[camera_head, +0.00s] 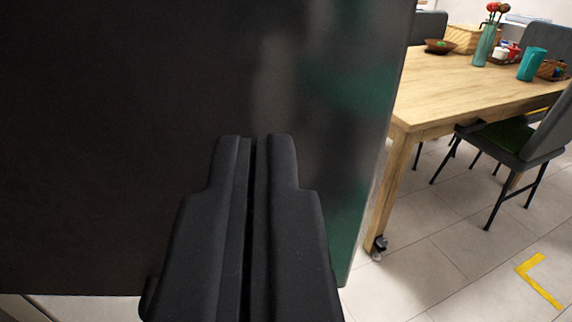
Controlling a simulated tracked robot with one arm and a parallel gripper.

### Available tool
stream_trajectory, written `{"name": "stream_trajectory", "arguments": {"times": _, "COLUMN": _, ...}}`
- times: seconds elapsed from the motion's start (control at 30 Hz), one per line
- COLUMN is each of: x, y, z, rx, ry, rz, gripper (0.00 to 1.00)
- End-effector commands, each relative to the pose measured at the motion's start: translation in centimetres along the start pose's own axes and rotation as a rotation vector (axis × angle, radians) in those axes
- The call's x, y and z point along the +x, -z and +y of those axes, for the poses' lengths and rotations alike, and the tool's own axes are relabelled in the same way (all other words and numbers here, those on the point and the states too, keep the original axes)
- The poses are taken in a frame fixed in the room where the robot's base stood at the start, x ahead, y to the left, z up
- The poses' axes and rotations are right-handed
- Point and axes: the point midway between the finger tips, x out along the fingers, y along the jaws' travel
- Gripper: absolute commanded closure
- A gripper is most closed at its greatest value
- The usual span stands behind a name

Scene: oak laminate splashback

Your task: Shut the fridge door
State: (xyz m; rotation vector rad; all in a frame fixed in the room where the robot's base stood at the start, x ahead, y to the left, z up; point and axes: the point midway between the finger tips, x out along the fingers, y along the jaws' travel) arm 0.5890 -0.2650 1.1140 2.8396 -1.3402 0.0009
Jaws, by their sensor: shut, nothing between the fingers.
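A large dark panel, which looks like the fridge door (130,130), fills the left and middle of the view. Its surface is smooth and reflects a greenish patch near its right edge. The right edge runs nearly upright beside the table, and its bottom edge shows low at the left. My gripper (254,138) is shut and empty, its fingertips pointing at the panel. I cannot tell whether they touch it. The fridge body, the hinge and any handle are out of view, so how far the door stands open cannot be seen.
A wooden table (480,85) stands right of the panel, with a teal vase (485,45), a teal cup (532,64) and a brown bowl (440,46) on it. A dark chair (515,140) stands at its side. The tiled floor (440,255) at lower right is clear, with a yellow corner mark (537,282).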

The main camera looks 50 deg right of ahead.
Motion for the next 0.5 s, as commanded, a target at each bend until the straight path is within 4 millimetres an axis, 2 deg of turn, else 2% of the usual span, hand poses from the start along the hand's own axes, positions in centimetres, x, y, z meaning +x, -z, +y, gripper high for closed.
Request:
{"name": "stream_trajectory", "arguments": {"times": 0.03, "x": 1.1, "y": -0.1, "z": 0.1, "rx": -0.002, "ry": -0.003, "rz": 0.001, "gripper": 1.00}}
{"name": "stream_trajectory", "arguments": {"times": 0.3, "x": 6.1, "y": -0.1, "z": 0.1, "rx": -0.001, "ry": -0.003, "rz": 0.000, "gripper": 1.00}}
{"name": "stream_trajectory", "arguments": {"times": 0.5, "x": 8.9, "y": -0.1, "z": 0.1, "rx": 0.001, "ry": 0.000, "rz": -0.001, "gripper": 1.00}}
